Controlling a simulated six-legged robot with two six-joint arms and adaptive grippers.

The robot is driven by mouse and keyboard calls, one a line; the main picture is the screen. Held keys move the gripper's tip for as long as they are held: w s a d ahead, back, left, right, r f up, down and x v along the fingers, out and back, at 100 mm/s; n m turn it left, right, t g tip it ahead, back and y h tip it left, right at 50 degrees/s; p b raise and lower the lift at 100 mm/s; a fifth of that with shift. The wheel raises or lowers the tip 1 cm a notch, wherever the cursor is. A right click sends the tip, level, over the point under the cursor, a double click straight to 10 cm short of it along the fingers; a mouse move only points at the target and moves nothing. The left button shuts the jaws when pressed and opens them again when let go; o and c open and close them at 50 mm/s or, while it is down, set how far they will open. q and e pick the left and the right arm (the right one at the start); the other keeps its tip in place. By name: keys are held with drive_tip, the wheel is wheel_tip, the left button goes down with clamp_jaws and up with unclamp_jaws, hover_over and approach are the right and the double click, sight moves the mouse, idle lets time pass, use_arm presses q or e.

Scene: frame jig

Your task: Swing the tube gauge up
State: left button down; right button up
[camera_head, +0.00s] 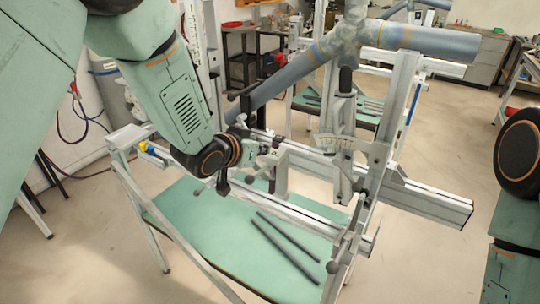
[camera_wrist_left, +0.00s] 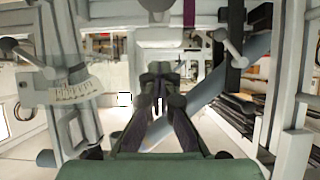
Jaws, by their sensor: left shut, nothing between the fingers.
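The grey frame jig (camera_head: 425,200) stands above a green-topped table, holding a thick blue-grey tube (camera_head: 300,67) that slopes up to the right. A pale scale plate with markings (camera_head: 335,143) sits on its upright; a similar one shows at left in the left wrist view (camera_wrist_left: 75,88). I cannot tell which part is the tube gauge. My left gripper (camera_head: 276,156) is among the jig's clamps, left of the scale plate. In the left wrist view its dark fingers (camera_wrist_left: 160,82) are together, with nothing between them. My right gripper is out of view.
Two dark rods (camera_head: 287,246) lie on the green tabletop (camera_head: 205,229) below the jig. Rails, levers and clamp handles crowd the space around my left gripper. Another workbench (camera_head: 370,118) stands behind. Open floor lies at the right.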

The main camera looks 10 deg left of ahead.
sight(270, 155)
use_arm(q)
drive_tip(key=shift+w+r, duration=0.15)
drive_tip(key=shift+r, duration=0.1)
drive_tip(key=shift+d+f, duration=0.1)
drive_tip(key=shift+w, duration=0.1)
drive_tip(key=shift+w+r+p, duration=0.25)
drive_tip(key=shift+r+p, duration=0.25)
drive_tip(key=shift+r, duration=0.1)
drive_tip(key=shift+w+d+r+p, duration=0.25)
drive_tip(key=shift+w+r+p, duration=0.1)
drive_tip(key=shift+w+p, duration=0.1)
drive_tip(key=shift+w+d+r+p, duration=0.25)
drive_tip(key=shift+w+r+p, duration=0.3)
drive_tip(key=shift+w+r, duration=0.2)
drive_tip(key=shift+w, duration=0.1)
